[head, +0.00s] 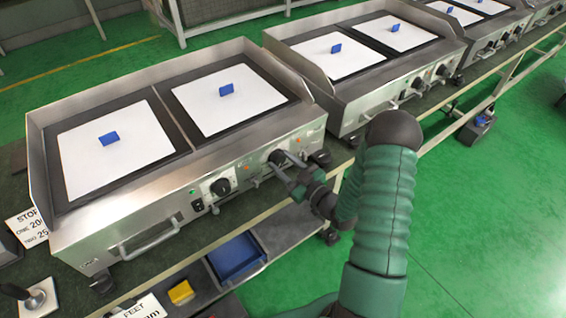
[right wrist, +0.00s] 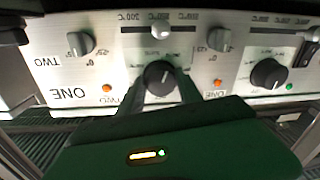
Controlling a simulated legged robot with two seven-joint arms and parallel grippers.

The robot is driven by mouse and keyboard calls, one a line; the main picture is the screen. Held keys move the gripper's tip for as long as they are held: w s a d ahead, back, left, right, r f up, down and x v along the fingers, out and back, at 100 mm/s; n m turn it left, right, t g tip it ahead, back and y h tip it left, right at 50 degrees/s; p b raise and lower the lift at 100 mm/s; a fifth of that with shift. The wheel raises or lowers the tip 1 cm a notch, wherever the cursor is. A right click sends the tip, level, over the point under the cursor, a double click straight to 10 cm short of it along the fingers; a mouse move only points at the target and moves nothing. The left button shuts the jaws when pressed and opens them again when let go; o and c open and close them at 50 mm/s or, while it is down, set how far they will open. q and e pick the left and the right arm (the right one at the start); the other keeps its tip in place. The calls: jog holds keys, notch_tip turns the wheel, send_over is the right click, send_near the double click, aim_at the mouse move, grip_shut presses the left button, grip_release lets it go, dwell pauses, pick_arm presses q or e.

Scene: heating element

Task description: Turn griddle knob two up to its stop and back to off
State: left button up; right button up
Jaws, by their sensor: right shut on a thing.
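Griddle knob two (head: 277,157) is the black round knob on the front panel of the nearest griddle (head: 222,172), at the right in the head view. My right gripper (head: 284,164) reaches it from the front. In the right wrist view my two fingers stand on either side of the knob (right wrist: 159,73), shut on it. A small light mark shows on the knob, but its exact setting is hard to read. The other black knob (head: 220,187) is free, to the left in the head view and to the right in the wrist view (right wrist: 268,73). My left gripper is not in view.
Grey dials (right wrist: 80,43) and a lever (right wrist: 160,30) sit close by on the panel. Bar handles (head: 150,243) stick out from the front. Blue scrapers (head: 227,89) stand on the white plates. A blue bin (head: 236,257) and yellow block (head: 181,292) lie below. Another griddle (head: 350,60) stands behind.

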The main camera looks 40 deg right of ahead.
jog(key=shift+r+m, duration=0.15)
jog(key=shift+m, duration=0.35)
jog(key=shift+m+p, duration=0.4)
jog(key=shift+m, duration=0.3)
jog(key=o, duration=1.4)
jog(key=shift+c, duration=0.2)
jog(key=s+p, duration=0.1)
jog(key=s, duration=1.5)
jog(key=shift+s+a+f, duration=0.15)
jog(key=shift+s+f, duration=0.2)
jog(key=shift+s, duration=0.05)
